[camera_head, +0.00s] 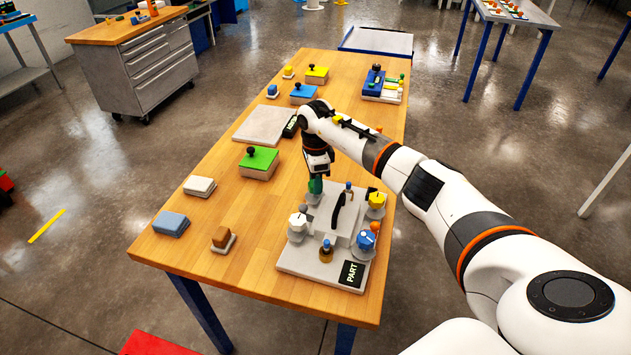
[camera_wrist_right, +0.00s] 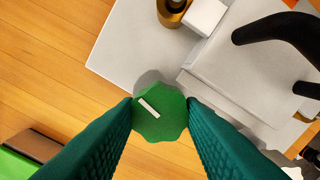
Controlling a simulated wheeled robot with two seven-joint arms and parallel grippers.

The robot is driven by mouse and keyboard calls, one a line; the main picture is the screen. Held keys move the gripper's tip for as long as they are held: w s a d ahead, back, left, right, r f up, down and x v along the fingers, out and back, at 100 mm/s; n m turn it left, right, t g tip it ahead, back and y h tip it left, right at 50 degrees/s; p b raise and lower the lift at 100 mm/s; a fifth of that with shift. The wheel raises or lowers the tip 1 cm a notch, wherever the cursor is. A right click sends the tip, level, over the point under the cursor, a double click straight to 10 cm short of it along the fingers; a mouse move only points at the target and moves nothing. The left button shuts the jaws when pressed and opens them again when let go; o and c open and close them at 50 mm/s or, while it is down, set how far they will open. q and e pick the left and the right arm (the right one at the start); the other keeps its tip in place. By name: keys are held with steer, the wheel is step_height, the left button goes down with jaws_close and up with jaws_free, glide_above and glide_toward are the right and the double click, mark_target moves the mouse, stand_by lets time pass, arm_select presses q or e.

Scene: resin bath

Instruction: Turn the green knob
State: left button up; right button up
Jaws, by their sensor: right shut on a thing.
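The green knob (camera_wrist_right: 161,116) sits near the corner of a grey panel (camera_wrist_right: 125,60), and a white line on its top slants in the right wrist view. The two teal fingers of my right gripper (camera_wrist_right: 161,112) are closed on either side of it, touching its rim. In the head view the panel (camera_head: 290,264) stands on the wooden table, with my right gripper (camera_head: 315,186) pointing down at its far left corner. The green knob is mostly hidden there by the fingers. My left gripper is not in view.
The panel also carries a white knob (camera_head: 298,222), a yellow knob (camera_head: 376,200), a blue knob (camera_head: 366,239) and a black handle (camera_head: 338,208). A green-lidded box (camera_head: 259,160) stands left of the gripper.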

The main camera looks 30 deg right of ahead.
steer(key=m+b, duration=0.1)
steer(key=m, duration=0.3)
steer(key=shift+m, duration=0.3)
steer(key=m, duration=1)
steer(key=shift+r+m, duration=0.1)
steer(key=shift+m, duration=0.3)
steer(key=m+p, duration=0.1)
steer(key=m, duration=0.4)
steer(key=shift+m, duration=0.4)
steer(key=o, duration=1)
